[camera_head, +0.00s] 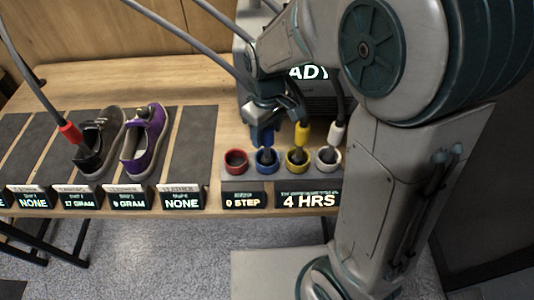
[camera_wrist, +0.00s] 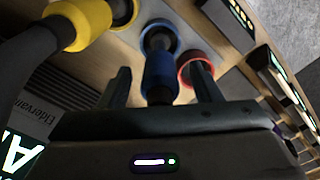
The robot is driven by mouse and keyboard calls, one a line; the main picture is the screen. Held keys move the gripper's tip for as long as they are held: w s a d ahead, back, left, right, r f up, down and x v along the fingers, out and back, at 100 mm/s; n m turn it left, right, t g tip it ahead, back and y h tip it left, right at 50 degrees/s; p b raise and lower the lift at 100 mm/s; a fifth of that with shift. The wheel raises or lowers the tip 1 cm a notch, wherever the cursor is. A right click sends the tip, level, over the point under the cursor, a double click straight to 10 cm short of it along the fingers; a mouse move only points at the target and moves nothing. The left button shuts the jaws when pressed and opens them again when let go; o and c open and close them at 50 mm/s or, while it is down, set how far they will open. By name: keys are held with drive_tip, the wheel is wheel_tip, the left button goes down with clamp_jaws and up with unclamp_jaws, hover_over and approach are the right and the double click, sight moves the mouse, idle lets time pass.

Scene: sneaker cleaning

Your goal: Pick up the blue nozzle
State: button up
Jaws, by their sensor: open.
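The blue nozzle (camera_head: 262,138) stands above the blue-ringed holder (camera_head: 267,158) on the table, with its tip toward the ring. In the wrist view the blue nozzle (camera_wrist: 159,74) lies between the two fingers of my gripper (camera_wrist: 160,84). The blue ring (camera_wrist: 157,32) shows just beyond it. My gripper (camera_head: 272,112) is at the nozzle's upper part in the head view, fingers apart on either side. The fingers look open, with a gap beside the nozzle. Contact cannot be made out.
A yellow nozzle (camera_head: 301,134) and a white nozzle (camera_head: 337,132) stand close to the right, and an empty red ring (camera_head: 236,161) to the left. A red nozzle (camera_head: 70,132) is by the grey shoe (camera_head: 101,142). A purple shoe (camera_head: 146,144) sits beside it.

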drive_tip(key=shift+c, duration=0.4)
clamp_jaws()
